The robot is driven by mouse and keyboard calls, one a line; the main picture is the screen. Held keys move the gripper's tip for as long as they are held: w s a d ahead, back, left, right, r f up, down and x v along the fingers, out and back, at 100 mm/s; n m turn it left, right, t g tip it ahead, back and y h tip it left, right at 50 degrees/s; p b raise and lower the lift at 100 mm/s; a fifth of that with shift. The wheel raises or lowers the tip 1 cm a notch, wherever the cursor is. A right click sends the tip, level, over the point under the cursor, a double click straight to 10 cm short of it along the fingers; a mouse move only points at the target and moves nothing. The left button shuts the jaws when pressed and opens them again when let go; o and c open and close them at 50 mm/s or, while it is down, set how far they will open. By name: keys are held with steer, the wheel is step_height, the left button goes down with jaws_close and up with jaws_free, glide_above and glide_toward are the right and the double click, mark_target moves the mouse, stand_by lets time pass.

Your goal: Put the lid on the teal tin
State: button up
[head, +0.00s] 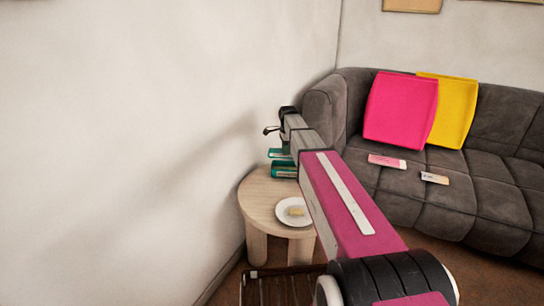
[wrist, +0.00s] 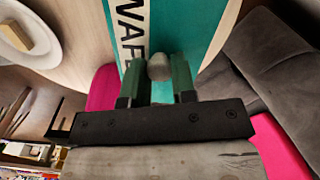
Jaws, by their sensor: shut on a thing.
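The teal tin (head: 284,170) stands on the small round wooden table in the head view, its right part hidden by my arm. The teal lid (head: 278,153) shows just above it, apparently with a small gap between. In the wrist view the lid (wrist: 210,35) fills the upper middle, with a white strip lettered "WAFE", cut off at the top edge. My gripper (wrist: 157,68) is shut on the lid's grey knob (wrist: 158,66), one finger on each side. The tin cannot be made out below the lid in the wrist view.
The round table (head: 258,200) also bears a white plate (head: 284,218) with a tan block (head: 296,212). A wall (head: 130,150) stands close on the left. A grey sofa (head: 420,200) with pink (head: 400,110) and yellow (head: 455,110) cushions stands on the right.

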steer(key=shift+w+d, duration=0.65)
steer(key=shift+d, duration=0.1)
steer(key=shift+f, duration=3.15)
steer(key=shift+f, duration=0.4)
steer(key=o, duration=1.4)
steer(key=shift+r, duration=0.2)
steer(key=shift+r, duration=3.85)
jaws_close()
